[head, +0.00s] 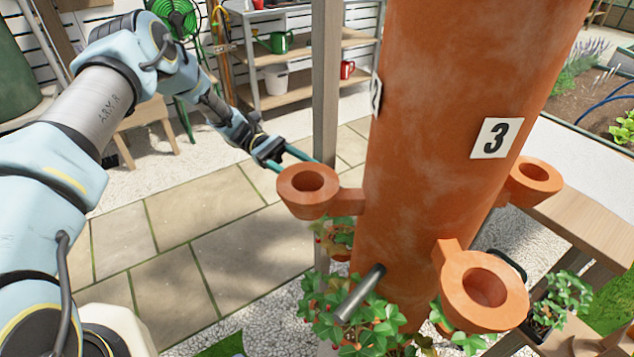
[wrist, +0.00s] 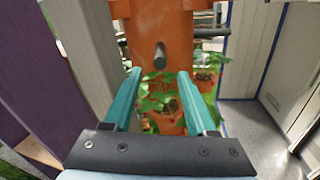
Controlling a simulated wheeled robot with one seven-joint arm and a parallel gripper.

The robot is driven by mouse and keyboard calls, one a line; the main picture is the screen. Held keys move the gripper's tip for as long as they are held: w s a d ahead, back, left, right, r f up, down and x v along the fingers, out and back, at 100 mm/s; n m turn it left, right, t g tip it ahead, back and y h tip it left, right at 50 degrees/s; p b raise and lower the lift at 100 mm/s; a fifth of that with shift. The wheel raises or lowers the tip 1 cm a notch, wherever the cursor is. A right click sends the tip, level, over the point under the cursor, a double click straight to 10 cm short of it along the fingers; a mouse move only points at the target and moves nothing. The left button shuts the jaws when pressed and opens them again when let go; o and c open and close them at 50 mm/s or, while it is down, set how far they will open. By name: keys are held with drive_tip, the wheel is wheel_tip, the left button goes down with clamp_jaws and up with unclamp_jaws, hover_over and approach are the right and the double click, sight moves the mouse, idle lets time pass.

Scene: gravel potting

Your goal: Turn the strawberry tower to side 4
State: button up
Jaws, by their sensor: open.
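The strawberry tower (head: 430,130) is a tall terracotta column in the head view, with ring-shaped pockets and strawberry plants lower down. Its number plate 3 (head: 496,138) faces my head camera. Another plate (head: 376,94) at the left edge is seen nearly edge-on, apparently a 2. A dark grey peg (head: 361,293) sticks out low on the column. My gripper (head: 297,162) is open and empty, left of the tower behind a ring pocket (head: 308,190). In the wrist view, my gripper (wrist: 158,72) points at the tower (wrist: 175,30), with a grey peg (wrist: 160,54) between and beyond its fingertips.
A grey post (head: 326,90) stands close behind the tower's left side; a grey upright (wrist: 88,50) is near the left finger in the wrist view. A wooden bench (head: 585,225) is at right. Shelves with watering cans (head: 300,95) stand at the back. Paving at left is clear.

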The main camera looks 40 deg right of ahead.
drive_tip(key=shift+w+a, duration=0.15)
drive_tip(key=shift+w, duration=0.85)
drive_tip(key=shift+c, duration=0.2)
